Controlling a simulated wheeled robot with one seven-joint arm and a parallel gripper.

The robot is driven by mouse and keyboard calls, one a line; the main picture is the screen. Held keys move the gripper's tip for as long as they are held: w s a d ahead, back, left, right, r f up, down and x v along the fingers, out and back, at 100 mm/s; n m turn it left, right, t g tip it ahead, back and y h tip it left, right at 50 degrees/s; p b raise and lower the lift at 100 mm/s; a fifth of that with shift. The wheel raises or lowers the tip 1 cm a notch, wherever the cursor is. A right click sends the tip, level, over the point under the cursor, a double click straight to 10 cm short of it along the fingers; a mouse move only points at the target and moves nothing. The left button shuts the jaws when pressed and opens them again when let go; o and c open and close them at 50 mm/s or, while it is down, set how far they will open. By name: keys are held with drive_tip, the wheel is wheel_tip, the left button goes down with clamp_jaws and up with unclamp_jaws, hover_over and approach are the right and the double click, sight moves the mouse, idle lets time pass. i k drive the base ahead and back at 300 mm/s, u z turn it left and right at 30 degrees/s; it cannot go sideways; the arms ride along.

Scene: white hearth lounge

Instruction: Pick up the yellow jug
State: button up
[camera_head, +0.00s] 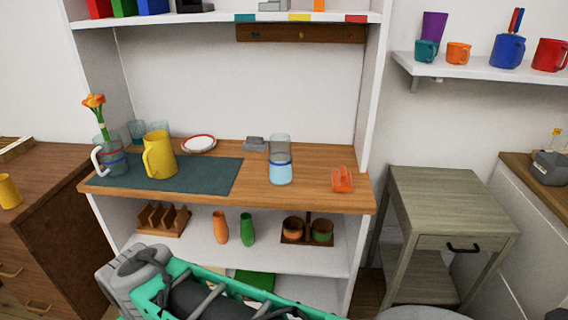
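The yellow jug (160,155) stands upright on the dark mat (210,176) at the left of the wooden shelf top. Its handle faces left toward the viewer. A clear jug with a white handle (113,160) stands just left of it, holding an orange flower. My arm shows at the bottom of the view, low in front of the shelf unit and apart from the jug. My gripper's fingers cannot be made out.
Clear glasses (137,131) stand behind the yellow jug. A plate (199,144), a glass of blue liquid (281,160) and an orange object (342,180) are to the right. An upper shelf (220,17) overhangs; side panels bound the unit. The mat's right part is clear.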

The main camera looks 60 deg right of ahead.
sight(159, 159)
drive_tip(key=i, duration=0.4)
drive_tip(key=z, duration=2.15)
